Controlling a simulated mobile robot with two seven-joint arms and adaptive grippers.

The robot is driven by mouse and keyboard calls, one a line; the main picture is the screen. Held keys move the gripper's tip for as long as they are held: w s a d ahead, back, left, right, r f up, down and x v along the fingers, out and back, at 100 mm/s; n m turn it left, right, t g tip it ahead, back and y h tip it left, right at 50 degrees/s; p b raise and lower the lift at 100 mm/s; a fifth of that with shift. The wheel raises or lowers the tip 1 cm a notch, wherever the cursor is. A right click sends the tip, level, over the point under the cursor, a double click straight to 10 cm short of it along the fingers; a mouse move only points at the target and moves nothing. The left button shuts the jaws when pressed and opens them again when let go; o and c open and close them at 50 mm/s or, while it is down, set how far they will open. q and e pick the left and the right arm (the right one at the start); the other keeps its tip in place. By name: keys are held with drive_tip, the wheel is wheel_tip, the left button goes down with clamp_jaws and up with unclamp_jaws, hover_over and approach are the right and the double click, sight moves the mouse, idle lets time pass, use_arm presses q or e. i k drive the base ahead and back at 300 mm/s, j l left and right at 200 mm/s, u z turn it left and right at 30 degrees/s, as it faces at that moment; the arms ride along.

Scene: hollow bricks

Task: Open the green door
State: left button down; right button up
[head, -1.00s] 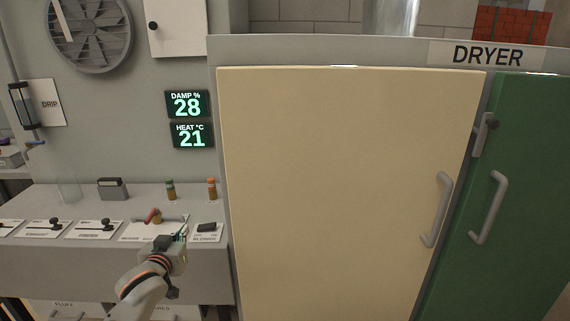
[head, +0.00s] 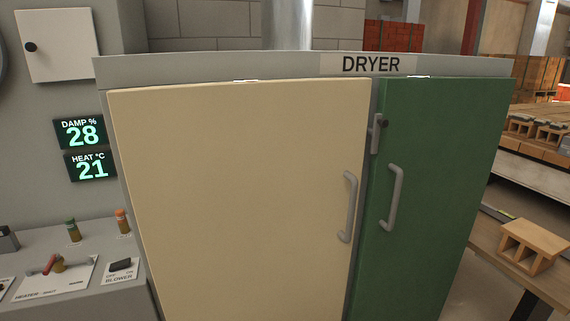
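The green door (head: 440,190) is the right-hand door of the dryer cabinet, and it looks shut. Its grey bar handle (head: 392,198) runs upright near its left edge. A grey latch with a dark knob (head: 378,132) sits at the seam between the two doors, above the handles. The cream door (head: 240,190) to the left is also shut, with a grey handle (head: 349,207) at its right edge. Neither of my grippers shows in the head view now.
A sign reading DRYER (head: 372,64) is above the doors. At left is a control bench (head: 100,255) with a heater lever and blower switch, below displays reading 28 and 21. At right, a hollow brick (head: 531,246) sits on a wooden table, near shelves with more bricks.

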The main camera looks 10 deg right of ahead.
sight(429, 172)
drive_tip(key=z, duration=1.25)
